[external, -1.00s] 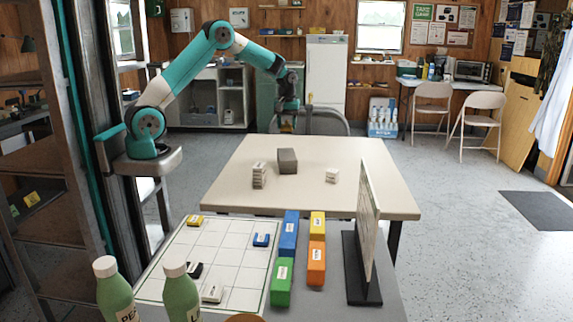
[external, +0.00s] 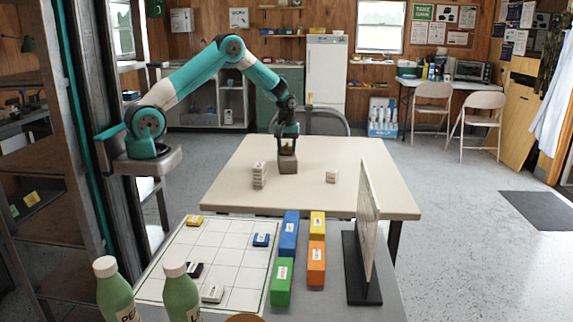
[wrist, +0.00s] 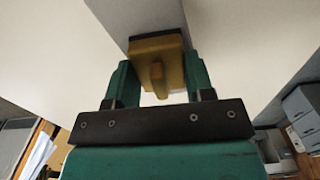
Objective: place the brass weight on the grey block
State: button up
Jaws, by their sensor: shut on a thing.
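The grey block (external: 288,166) lies on the pale table (external: 225,190), near its middle. My gripper (external: 288,138) points down over the block, with its teal fingers on either side of the brass weight (external: 287,151). In the wrist view the brass weight (wrist: 156,47) is held between the two fingers (wrist: 157,82), its wide base toward the grey block (wrist: 150,15). The weight is right at the top of the block; I cannot tell whether it touches or hovers slightly above. Part of the block's top is hidden by the gripper and weight.
A stack of white pieces (external: 259,175) stands just left of the block, and a short white stack (external: 331,176) to its right. The rest of the table is clear. A nearer table holds a white grid board (external: 225,257), coloured boxes and an upright panel (external: 368,225).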

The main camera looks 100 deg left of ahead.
aim_at(287, 143)
jog(key=o, duration=1.2)
jog(key=shift+f, duration=0.15)
notch_tip(287, 143, up, 12)
jog(key=shift+r, duration=0.2)
jog(key=s+d+r+m+y, duration=0.2)
jog(key=s+d+r+m, duration=0.55)
jog(key=d, duration=0.55)
jog(key=s+d+m+y, duration=0.2)
jog(key=s+d, duration=0.4)
jog(key=s, duration=0.9)
jog(key=shift+s+d+r+m, duration=0.2)
jog(key=shift+s+m, duration=0.05)
jog(key=shift+m, duration=0.5)
